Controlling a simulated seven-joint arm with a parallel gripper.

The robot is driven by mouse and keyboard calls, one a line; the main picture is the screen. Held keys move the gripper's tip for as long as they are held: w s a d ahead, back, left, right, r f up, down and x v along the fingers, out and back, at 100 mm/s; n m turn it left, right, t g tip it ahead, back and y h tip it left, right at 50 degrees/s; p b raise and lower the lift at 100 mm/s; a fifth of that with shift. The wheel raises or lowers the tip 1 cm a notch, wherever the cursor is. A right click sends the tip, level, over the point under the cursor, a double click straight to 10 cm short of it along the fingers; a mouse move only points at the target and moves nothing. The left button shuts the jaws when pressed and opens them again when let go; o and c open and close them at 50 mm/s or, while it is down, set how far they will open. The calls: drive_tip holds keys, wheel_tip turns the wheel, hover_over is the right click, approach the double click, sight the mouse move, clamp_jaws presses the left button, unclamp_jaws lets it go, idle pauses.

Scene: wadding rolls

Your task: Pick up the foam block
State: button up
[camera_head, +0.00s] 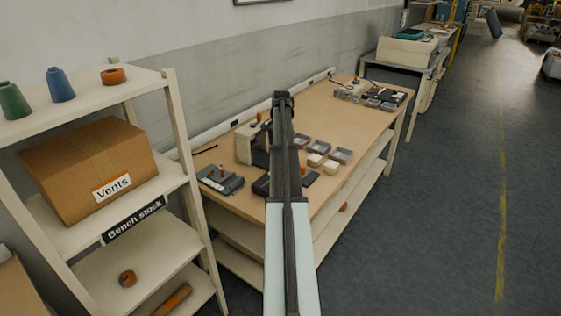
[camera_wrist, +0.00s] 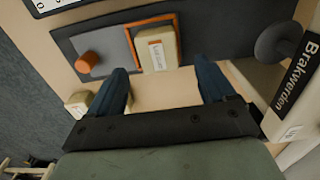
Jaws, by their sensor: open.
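In the wrist view, a cream block with a printed label (camera_wrist: 157,50) sits on or against the dark grey, orange-edged tray or mat, just beyond the gap between my fingertips. A second cream block (camera_wrist: 78,103) lies on the bench, left of my left finger. I cannot tell which one is the foam block. My gripper (camera_wrist: 163,78) is open, with nothing seen between its dark blue fingers. In the head view, two small cream blocks (camera_head: 314,160) (camera_head: 331,167) sit on the bench right of my arm, which hides part of the bench.
An orange cylinder (camera_wrist: 87,62) stands on the dark mat. A box lettered "Brakwerden" (camera_wrist: 292,90) and a dark round knob (camera_wrist: 278,42) are close on the right. Small grey trays (camera_head: 340,155) lie on the bench (camera_head: 318,110). A shelf with a carton (camera_head: 90,165) stands left.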

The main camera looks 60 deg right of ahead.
drive_tip(key=f, duration=0.5)
drive_tip(key=shift+a, duration=0.35)
drive_tip(key=c, duration=1.1)
drive_tip(key=shift+r, duration=0.15)
